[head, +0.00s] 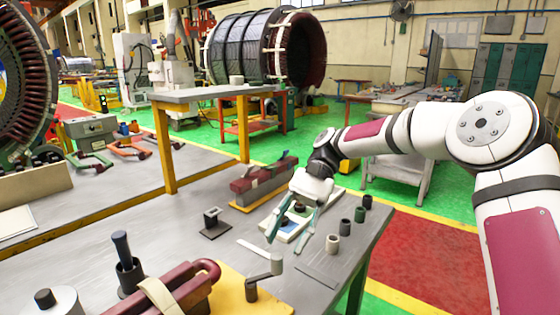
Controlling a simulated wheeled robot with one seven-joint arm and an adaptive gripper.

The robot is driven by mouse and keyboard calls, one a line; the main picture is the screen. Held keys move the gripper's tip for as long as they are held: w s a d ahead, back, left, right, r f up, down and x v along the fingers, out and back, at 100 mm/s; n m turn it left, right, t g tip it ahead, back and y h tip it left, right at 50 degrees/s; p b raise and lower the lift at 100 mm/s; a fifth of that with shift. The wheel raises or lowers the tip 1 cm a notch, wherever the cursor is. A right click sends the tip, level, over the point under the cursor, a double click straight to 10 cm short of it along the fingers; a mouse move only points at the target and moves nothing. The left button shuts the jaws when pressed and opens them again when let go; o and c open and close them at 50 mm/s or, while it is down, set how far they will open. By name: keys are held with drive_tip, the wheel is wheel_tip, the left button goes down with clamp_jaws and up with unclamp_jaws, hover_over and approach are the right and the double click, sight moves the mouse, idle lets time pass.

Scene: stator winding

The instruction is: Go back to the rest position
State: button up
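My gripper (292,221) hangs at the end of my white and maroon arm, above the right part of the grey workbench (200,258). Its two greenish fingers point down and stand apart, with a gap between them. I see nothing held in it. A white tray with a blue patch (287,227) lies under and behind the fingers. A small dark round piece (299,207) shows by the fingers; I cannot tell whether it touches them. Part of the tray is hidden by the gripper.
Several small cylinders stand along the bench's right edge, among them a beige one (332,244). A red coil block (264,178) lies behind the gripper. A black holder (215,222) stands left. A dark-handled tool (127,262) stands upright in front. A yellow-legged table (212,94) rises behind.

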drive_tip(key=s+d+r+n+t+h+p, duration=0.1)
drive_tip(key=s+d+r+t+h+p, duration=0.1)
drive_tip(key=s, duration=0.7)
drive_tip(key=s+d+r+n+t+h+p, duration=0.1)
drive_tip(key=s+d+r+t+p, duration=0.3)
drive_tip(key=s+d, duration=0.5)
drive_tip(key=s+d+r+n+t+h+p, duration=0.1)
drive_tip(key=s+d+r+t+h+p, duration=0.2)
drive_tip(key=s+d+r+t, duration=0.3)
drive_tip(key=s+t, duration=0.2)
drive_tip(key=s, duration=0.2)
drive_tip(key=shift+s+d+r+n, duration=0.25)
drive_tip(key=shift+r+n, duration=0.05)
drive_tip(key=shift+r, duration=0.1)
drive_tip(key=shift+w, duration=0.1)
drive_tip(key=m+g+y+b, duration=0.8)
drive_tip(key=m+y+b, duration=0.35)
drive_tip(key=y, duration=0.55)
approach(276, 260)
drive_tip(key=shift+n, duration=0.45)
drive_tip(key=x, duration=0.6)
drive_tip(key=w+f+b+x, duration=0.1)
drive_tip(key=x, duration=0.2)
drive_tip(key=shift+s+a, duration=0.1)
drive_tip(key=shift+a, duration=0.35)
